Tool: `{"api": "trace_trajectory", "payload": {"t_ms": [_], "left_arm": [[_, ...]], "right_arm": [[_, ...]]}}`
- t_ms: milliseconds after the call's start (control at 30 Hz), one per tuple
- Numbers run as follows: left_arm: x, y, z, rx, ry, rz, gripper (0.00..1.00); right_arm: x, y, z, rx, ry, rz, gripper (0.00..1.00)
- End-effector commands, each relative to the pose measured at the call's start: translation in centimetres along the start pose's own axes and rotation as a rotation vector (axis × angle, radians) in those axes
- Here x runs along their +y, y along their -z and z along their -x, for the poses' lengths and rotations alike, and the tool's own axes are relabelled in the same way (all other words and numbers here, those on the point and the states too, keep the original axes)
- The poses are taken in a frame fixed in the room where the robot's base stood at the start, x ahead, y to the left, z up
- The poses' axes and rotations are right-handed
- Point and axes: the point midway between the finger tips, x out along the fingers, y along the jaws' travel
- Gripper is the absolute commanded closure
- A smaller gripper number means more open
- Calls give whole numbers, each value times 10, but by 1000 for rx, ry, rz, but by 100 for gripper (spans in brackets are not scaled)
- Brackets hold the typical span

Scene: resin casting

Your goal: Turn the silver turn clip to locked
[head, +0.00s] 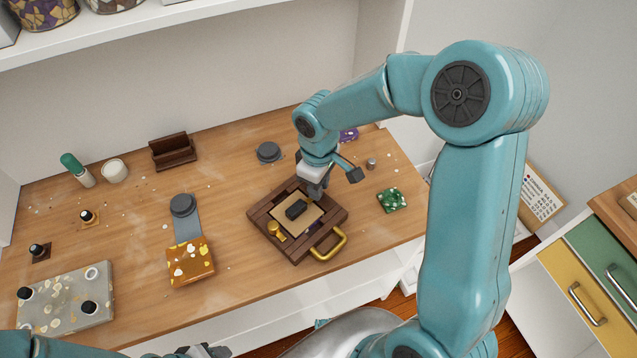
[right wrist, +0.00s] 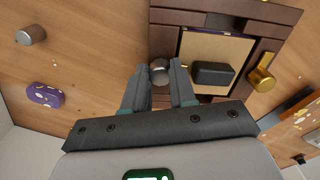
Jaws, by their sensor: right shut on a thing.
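The silver turn clip (right wrist: 159,70) sits at the edge of a dark wooden frame (head: 264,213), between the fingertips of my right gripper (right wrist: 160,78). My right gripper (head: 317,191) is shut on it and hides it in the head view. The frame holds a pale panel (head: 292,226) with a black block (head: 297,209) on it. A brass clip (head: 275,229) is at the frame's near-left side, and a brass handle (head: 329,250) at its front. My left gripper (head: 203,351) shows only partly at the bottom edge; its jaws cannot be made out.
A grey metal cylinder (head: 371,163), a green speckled piece (head: 392,200) and a purple piece (head: 349,134) lie right of and behind the frame. An amber block (head: 190,262) stands to its left. A wooden holder (head: 173,151) is at the back.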

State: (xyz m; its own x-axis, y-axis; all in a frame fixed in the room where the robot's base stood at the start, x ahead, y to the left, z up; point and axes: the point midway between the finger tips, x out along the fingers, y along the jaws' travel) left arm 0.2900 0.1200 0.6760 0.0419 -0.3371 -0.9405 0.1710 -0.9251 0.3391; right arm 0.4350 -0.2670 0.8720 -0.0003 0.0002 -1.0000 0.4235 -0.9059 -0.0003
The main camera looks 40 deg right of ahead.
Motion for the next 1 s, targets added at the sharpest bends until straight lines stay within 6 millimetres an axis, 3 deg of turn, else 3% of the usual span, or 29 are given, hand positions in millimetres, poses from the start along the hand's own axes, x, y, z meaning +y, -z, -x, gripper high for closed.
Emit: {"api": "trace_trajectory", "payload": {"t_ms": [233,267,300,333,667,767,1000], "left_arm": [[0,0,0,0,0,0,48],[0,0,0,0,0,0,48],[0,0,0,0,0,0,48],[0,0,0,0,0,0,48],[0,0,0,0,0,0,48],[0,0,1,0,0,0,48],[1,0,4,0,0,0,48]], "right_arm": [[0,0,0,1,0,0,100],[0,0,0,1,0,0,65],[0,0,0,1,0,0,52],[0,0,0,1,0,0,48],[0,0,4,1,-1,-2,48],[1,1,17,4,-2,-2,48],[0,2,78,8,-4,-2,48]]}}
